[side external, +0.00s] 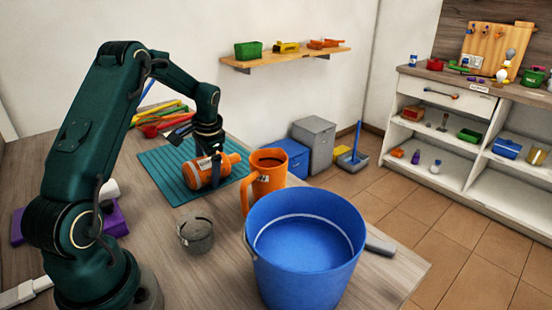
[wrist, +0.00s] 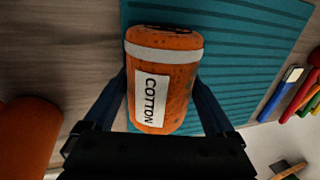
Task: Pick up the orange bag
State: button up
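The orange bag (wrist: 180,85) is a rounded orange bundle with dark specks, a white band and a white label reading "COTTON". It lies on its side on a teal ribbed mat (wrist: 245,60); it also shows in the side view (side external: 229,163). My gripper (side external: 211,180) points down over the bag. In the wrist view my gripper (wrist: 163,85) has one finger along each side of the bag. The fingertips are partly hidden by the bag's edges, and I cannot tell whether they press on it or only stand close beside it.
An orange jug (side external: 268,178), a large blue bucket (side external: 305,270) and a grey pot (side external: 196,237) stand nearby on the wooden table. Several coloured pens or tools (side external: 160,117) lie beyond the mat. A purple item (side external: 112,222) is near my arm.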

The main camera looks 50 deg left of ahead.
aim_at(201, 158)
jog(key=c, duration=0.4)
jog(key=shift+r, duration=0.1)
jog(key=shift+r, duration=0.5)
jog(key=r, duration=0.3)
jog(key=shift+s+a+r, duration=0.25)
jog(key=shift+s+r, duration=0.05)
jog(key=shift+s, duration=0.1)
jog(key=s+a+r, duration=0.3)
jog(key=s+r, duration=0.3)
jog(key=s, duration=0.3)
jog(key=w+d+r, duration=0.1)
jog(key=d, duration=0.7)
jog(key=w+d+r, duration=0.2)
jog(key=d, duration=0.7)
jog(key=w+d+r, duration=0.1)
jog(key=w+d, duration=0.1)
jog(key=d, duration=0.7)
jog(key=shift+w+d+r, duration=0.2)
jog(key=shift+w+r, duration=0.05)
jog(key=shift+r, duration=0.15)
